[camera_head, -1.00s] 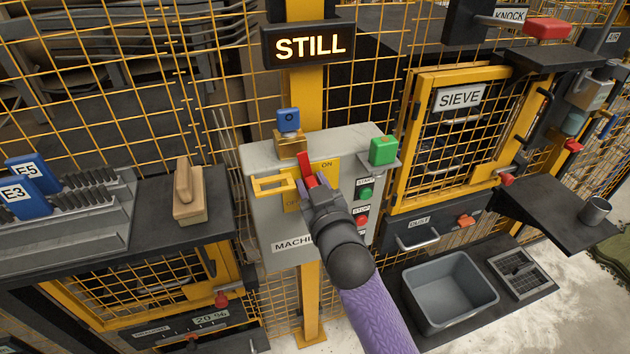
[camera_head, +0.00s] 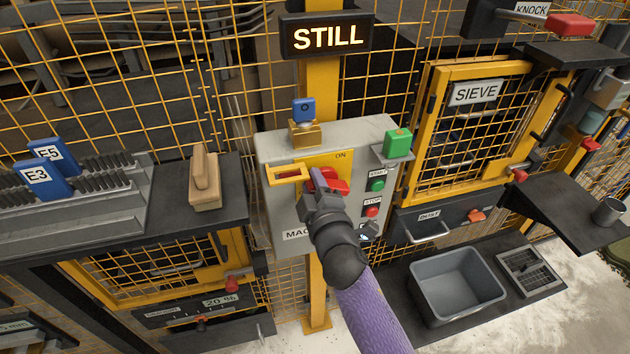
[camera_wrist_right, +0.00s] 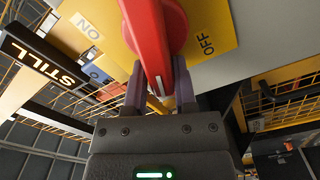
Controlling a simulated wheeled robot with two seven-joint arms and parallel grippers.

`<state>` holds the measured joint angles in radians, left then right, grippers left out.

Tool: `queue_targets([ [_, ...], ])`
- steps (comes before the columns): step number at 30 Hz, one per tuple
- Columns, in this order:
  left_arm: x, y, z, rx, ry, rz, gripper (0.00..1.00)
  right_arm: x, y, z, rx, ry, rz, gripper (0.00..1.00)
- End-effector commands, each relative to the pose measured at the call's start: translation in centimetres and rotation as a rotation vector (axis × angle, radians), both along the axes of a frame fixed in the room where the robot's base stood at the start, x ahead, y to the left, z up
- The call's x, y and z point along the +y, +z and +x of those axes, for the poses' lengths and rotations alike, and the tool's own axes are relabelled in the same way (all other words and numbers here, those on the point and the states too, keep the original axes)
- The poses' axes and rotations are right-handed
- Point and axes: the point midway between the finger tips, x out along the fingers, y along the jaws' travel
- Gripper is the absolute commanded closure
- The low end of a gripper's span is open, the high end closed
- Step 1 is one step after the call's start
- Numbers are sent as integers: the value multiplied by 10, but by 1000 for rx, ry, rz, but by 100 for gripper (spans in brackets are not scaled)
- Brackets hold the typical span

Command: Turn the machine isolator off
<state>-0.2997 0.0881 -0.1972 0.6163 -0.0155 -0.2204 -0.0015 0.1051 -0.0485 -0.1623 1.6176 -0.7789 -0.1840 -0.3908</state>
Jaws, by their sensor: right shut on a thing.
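The machine isolator's red handle (camera_head: 338,184) sits on a yellow plate (camera_head: 343,164) on the front of a grey box (camera_head: 275,215). The handle no longer stands upright. My left gripper is not in view.
A blue tag and brass block (camera_head: 305,132) sit on top of the box. The green button (camera_head: 377,185) and red button (camera_head: 372,211) are close to my wrist. The sign (camera_head: 327,37) reads STILL.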

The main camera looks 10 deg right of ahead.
Motion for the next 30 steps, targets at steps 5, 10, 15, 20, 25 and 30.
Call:
queue_targets([
  [5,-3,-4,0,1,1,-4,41,-1,-13,-1,17,-8,-150,100],
  [10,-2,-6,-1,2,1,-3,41,-1,-16,-1,12,-9,-273,100],
  [15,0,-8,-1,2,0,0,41,-1,-18,-1,8,-8,-365,100],
  [20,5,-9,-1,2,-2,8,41,-1,-18,-1,5,-8,-421,100],
  [25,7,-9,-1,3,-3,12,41,-1,-18,-1,3,-10,-450,100],
  [30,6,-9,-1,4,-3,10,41,-2,-18,-1,1,-10,-462,100],
])
